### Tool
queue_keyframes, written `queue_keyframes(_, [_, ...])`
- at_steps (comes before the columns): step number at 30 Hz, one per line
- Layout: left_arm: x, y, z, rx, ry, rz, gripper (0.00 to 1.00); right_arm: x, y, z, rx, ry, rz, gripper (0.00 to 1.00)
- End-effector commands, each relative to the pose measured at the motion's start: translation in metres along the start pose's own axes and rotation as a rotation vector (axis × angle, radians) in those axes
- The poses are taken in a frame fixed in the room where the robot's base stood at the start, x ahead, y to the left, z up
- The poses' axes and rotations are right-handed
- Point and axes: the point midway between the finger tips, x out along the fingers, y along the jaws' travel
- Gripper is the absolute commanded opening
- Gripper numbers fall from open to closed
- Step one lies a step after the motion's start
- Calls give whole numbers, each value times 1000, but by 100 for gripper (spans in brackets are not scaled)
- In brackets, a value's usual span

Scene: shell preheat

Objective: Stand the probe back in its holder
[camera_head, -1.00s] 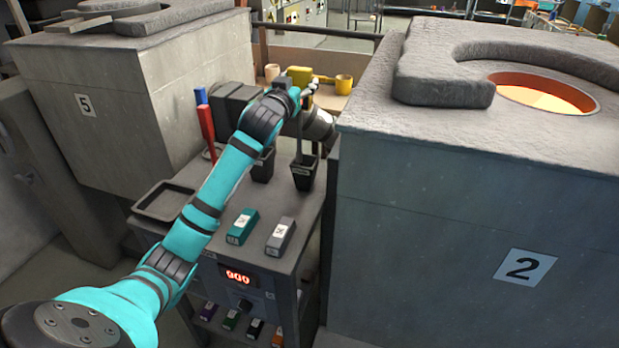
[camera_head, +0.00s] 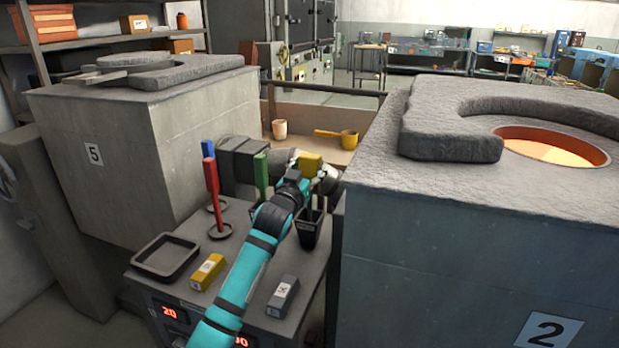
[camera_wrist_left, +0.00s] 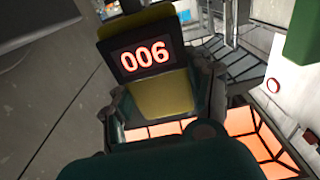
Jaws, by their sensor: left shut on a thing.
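My left gripper (camera_head: 300,188) is shut on the probe, whose yellow head (camera_head: 311,164) stands up at the fingers. In the left wrist view the probe (camera_wrist_left: 158,98) shows a dark display reading 006. The black tapered holder (camera_head: 308,232) stands at the right edge of the grey bench top, directly below the probe. The probe looks about upright; its lower end is hidden, so I cannot tell how deep it sits in the holder. My right gripper is not in view.
A green-handled tool (camera_head: 261,174) stands close left of the gripper; red (camera_head: 212,185) and blue (camera_head: 208,150) handles stand farther left. A black tray (camera_head: 165,258), yellow block (camera_head: 208,272) and grey block (camera_head: 283,296) lie on the bench. Furnace 2 (camera_head: 450,250) walls the right side.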

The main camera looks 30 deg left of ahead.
Motion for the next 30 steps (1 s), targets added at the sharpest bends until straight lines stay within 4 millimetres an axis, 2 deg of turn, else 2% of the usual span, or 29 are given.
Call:
queue_keyframes(3, [-2, 0, 17, -2, -1, 0, 9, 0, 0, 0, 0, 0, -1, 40])
queue_keyframes(15, [-2, 0, 22, -1, 1, 0, 9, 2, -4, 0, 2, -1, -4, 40])
queue_keyframes(16, [-2, 0, 22, -1, -1, 0, 56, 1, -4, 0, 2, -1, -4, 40])
queue_keyframes(18, [-2, 0, 22, -1, -1, 0, 65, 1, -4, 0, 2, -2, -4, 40])
queue_keyframes(21, [-2, 0, 22, -1, -1, 0, 76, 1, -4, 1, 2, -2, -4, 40])
queue_keyframes(30, [-2, 0, 19, 0, 0, 0, 76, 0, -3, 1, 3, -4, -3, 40])
